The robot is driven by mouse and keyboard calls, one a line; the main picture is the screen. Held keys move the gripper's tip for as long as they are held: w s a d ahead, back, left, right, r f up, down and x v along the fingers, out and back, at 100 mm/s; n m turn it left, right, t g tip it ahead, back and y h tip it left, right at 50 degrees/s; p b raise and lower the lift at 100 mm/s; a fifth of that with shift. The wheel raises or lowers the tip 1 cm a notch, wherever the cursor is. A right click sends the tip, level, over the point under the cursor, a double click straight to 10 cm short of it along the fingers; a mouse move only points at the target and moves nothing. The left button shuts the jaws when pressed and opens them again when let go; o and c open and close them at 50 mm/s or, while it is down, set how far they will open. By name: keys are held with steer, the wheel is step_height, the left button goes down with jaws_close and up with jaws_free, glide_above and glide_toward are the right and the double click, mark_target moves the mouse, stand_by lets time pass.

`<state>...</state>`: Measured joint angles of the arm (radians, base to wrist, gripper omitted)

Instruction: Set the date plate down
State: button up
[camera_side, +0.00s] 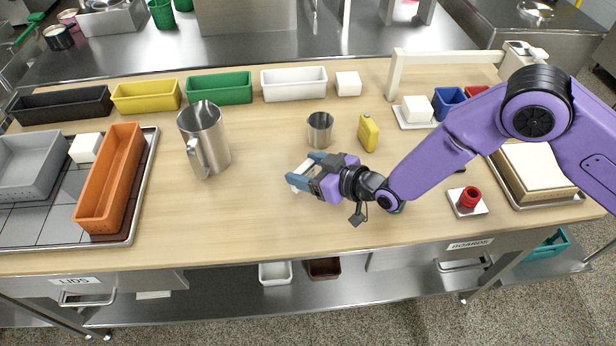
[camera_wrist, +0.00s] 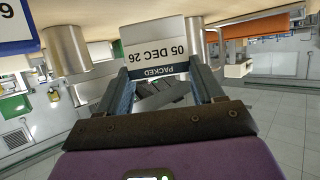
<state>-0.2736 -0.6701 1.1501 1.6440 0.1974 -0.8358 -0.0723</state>
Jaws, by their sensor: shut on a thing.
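My gripper (camera_side: 303,172) is shut on the date plate (camera_side: 297,184), low over the wooden worktop in the middle. The plate is a small white piece, held at the fingertips. In the wrist view, which is upside down, the date plate (camera_wrist: 155,50) shows "PACKED" on a dark band and "05 DEC 26" between the fingers (camera_wrist: 168,82). I cannot tell whether its lower edge touches the worktop.
A steel pitcher (camera_side: 205,140) stands left of my gripper, and a steel cup (camera_side: 320,130) behind it. An orange bin (camera_side: 108,180) lies far left. The worktop (camera_side: 250,215) in front and left is clear.

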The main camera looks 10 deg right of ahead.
steer(key=shift+f, duration=1.6)
steer(key=shift+f, duration=0.1)
steer(key=o, duration=1)
steer(key=v, duration=1.2)
